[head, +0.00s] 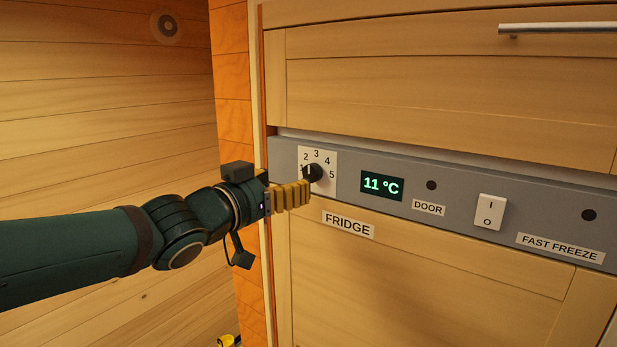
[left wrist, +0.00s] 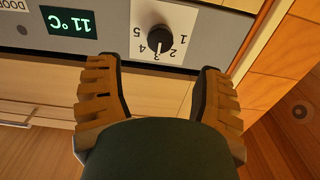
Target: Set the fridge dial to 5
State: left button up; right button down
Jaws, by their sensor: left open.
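The fridge dial (head: 313,173) is a round black knob on a white plate numbered 1 to 5, at the left end of a grey control panel. It also shows upside down in the left wrist view (left wrist: 161,39), where its white mark points at 3. My left gripper (head: 306,191) has ridged yellow fingers and is at the dial in the head view, partly overlapping its plate. In the left wrist view the fingers (left wrist: 160,68) are wide apart with nothing between them. The dial lies ahead of the gap, between the two fingertips' lines. My right gripper is not in view.
The panel (head: 462,199) also has a display (head: 382,185) reading 11 °C, a door light (head: 431,185) and a rocker switch (head: 489,212). A drawer with a metal handle (head: 558,28) is above. A log wall (head: 100,110) stands left; the space before the panel's right is clear.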

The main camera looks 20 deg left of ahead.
aim_at(309, 172)
pick_arm(q)
jog(key=b+x, duration=0.1)
jog(key=x, duration=0.6)
jog(key=shift+w+d, duration=0.15)
jog(key=shift+w, duration=0.15)
grip_shut()
